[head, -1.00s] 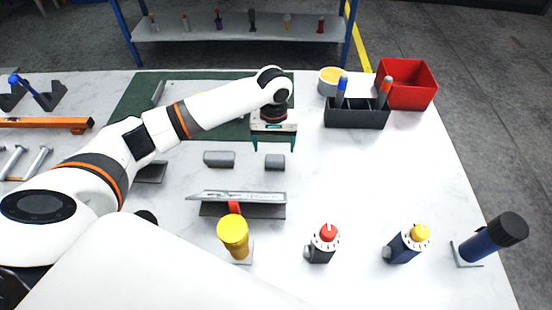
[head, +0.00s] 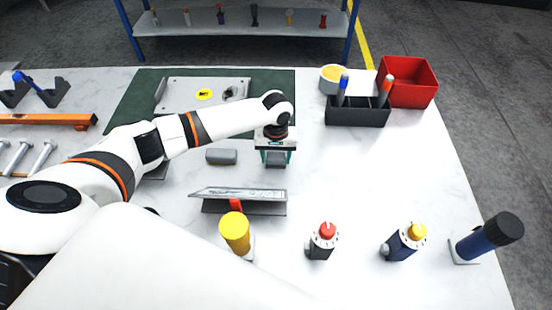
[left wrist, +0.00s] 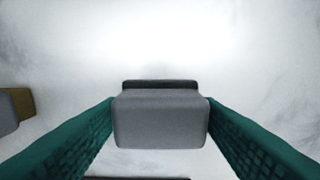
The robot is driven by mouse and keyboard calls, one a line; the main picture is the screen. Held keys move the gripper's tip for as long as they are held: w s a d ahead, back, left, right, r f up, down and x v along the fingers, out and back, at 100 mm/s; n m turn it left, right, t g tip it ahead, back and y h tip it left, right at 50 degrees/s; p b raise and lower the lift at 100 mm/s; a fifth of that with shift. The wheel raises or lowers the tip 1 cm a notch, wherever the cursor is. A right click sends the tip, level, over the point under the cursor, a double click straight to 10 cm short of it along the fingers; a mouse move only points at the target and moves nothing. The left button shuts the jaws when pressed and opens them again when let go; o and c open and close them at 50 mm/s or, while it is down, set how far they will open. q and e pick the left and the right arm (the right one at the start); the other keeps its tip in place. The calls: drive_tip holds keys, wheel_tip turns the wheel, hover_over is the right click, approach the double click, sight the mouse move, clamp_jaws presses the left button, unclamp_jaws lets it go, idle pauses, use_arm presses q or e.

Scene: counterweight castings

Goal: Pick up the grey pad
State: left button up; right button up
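A small grey pad (head: 275,165) sits on the white table, below my left gripper (head: 275,160). In the left wrist view the grey pad (left wrist: 160,118) fills the space between the two green fingers of the left gripper (left wrist: 161,105). Both fingertips appear to touch its sides, and a darker strip shows along its far edge. A second grey piece (head: 221,157) lies to the left, apart from the gripper. Part of a grey piece with a brownish end (left wrist: 14,108) shows at the left wrist view's left edge. My right gripper is not in view.
A tilted metal plate on a stand (head: 240,195) is in front of the gripper, with a yellow-capped post (head: 235,233) nearer. Dials (head: 322,240), a black organiser (head: 357,114) and a red bin (head: 408,82) stand to the right. The table right of the gripper is clear.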

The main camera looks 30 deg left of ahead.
sight(276, 155)
use_arm(q)
drive_tip(key=c, duration=0.5)
wheel_tip(276, 155, up, 10)
drive_tip(key=shift+r+b, duration=0.1)
drive_tip(key=shift+b, duration=0.65)
